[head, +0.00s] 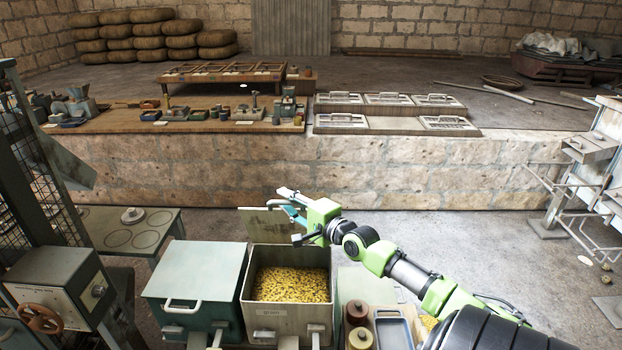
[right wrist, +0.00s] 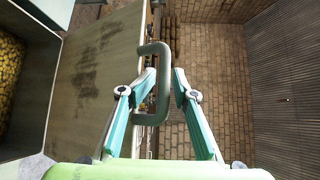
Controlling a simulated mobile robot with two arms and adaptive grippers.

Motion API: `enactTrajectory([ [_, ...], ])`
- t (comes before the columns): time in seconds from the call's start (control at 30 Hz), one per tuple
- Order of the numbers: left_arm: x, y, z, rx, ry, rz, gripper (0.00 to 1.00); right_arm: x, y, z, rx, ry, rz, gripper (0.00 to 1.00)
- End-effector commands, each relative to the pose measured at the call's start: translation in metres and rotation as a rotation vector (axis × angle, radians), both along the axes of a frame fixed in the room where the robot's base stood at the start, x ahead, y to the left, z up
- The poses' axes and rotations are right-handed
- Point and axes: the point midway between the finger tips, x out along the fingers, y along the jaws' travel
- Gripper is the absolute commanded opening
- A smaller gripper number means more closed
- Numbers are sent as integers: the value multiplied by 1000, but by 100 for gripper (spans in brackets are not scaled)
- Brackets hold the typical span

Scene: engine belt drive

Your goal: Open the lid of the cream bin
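The cream bin (head: 290,319) stands at the bottom centre of the head view, full of yellow grain. Its lid (head: 262,222) is raised, standing up at the back of the bin. In the right wrist view the lid's broad face (right wrist: 100,75) shows at left, with a loop handle (right wrist: 163,85) on its far side. My right gripper (head: 291,214) is beside the raised lid. In the wrist view its two fingers (right wrist: 164,72) are apart, one on each side of the handle bar, with gaps visible. My left gripper is not in view.
A green bin (head: 195,268) with a closed lid stands left of the cream bin. Jars (head: 358,338) and a tray (head: 394,330) stand at its right. A low stone wall (head: 300,172) runs behind. Open floor (head: 440,235) lies to the right.

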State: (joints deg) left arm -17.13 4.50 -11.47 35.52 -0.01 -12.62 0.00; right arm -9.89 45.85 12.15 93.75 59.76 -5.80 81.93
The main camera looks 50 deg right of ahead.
Motion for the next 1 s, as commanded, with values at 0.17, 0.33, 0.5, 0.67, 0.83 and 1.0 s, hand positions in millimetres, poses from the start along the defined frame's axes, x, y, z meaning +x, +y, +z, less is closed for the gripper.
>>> enactTrajectory([
  [0.17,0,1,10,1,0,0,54,-10,-2,11,-3,-2,0,26],
  [0.33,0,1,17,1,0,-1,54,-20,-6,20,-6,-5,-2,26],
  [0.5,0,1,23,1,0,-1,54,-29,-9,29,-6,-8,-4,26],
  [0.67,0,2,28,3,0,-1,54,-38,-10,37,-7,-11,-4,26],
  [0.83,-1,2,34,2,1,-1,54,-47,-12,45,-7,-14,-4,26],
  [1.0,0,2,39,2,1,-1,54,-56,-12,51,-6,-12,-1,26],
])
